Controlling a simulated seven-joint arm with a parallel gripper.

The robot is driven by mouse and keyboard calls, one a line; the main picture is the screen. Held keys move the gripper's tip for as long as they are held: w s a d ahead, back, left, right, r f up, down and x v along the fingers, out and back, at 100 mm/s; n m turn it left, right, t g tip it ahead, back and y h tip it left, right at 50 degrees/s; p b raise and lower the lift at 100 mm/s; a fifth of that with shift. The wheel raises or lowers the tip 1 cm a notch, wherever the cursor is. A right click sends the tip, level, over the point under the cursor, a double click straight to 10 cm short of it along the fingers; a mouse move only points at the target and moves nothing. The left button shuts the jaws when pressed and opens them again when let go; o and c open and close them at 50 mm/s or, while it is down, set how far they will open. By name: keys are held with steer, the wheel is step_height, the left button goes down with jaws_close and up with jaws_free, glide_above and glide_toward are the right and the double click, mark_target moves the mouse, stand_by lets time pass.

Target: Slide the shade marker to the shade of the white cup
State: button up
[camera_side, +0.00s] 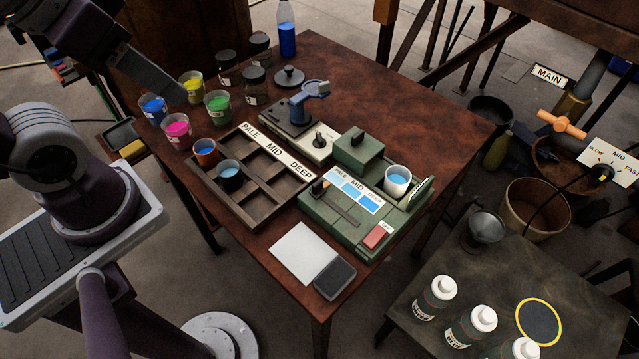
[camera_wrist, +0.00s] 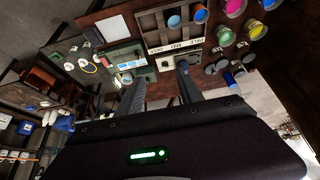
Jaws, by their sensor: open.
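The green shade instrument (camera_side: 345,222) sits on the table's right half with a PALE, MID, DEEP strip (camera_side: 356,190) of blue patches. The shade marker, a dark knob (camera_side: 318,188), stands at the PALE end of a slot running toward DEEP. The white cup (camera_side: 397,181) stands in the instrument's right part and holds light-to-medium blue liquid; its exact match to a patch is hard to tell. My gripper (camera_wrist: 160,84) is open and empty, its two fingers apart. In the side view one finger shows at upper left, away from the marker.
Paint cups and dark jars crowd the far left. A cream device (camera_side: 300,135), white sheet (camera_side: 303,253) and dark pad (camera_side: 335,279) sit near the instrument.

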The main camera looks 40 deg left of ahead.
steer(key=shift+c, duration=1.3)
steer(key=g, duration=0.6)
glide_above(317, 183)
step_height(317, 183, down, 20)
steer(key=shift+r, duration=0.1)
step_height(317, 183, down, 8)
steer(key=shift+r, duration=0.15)
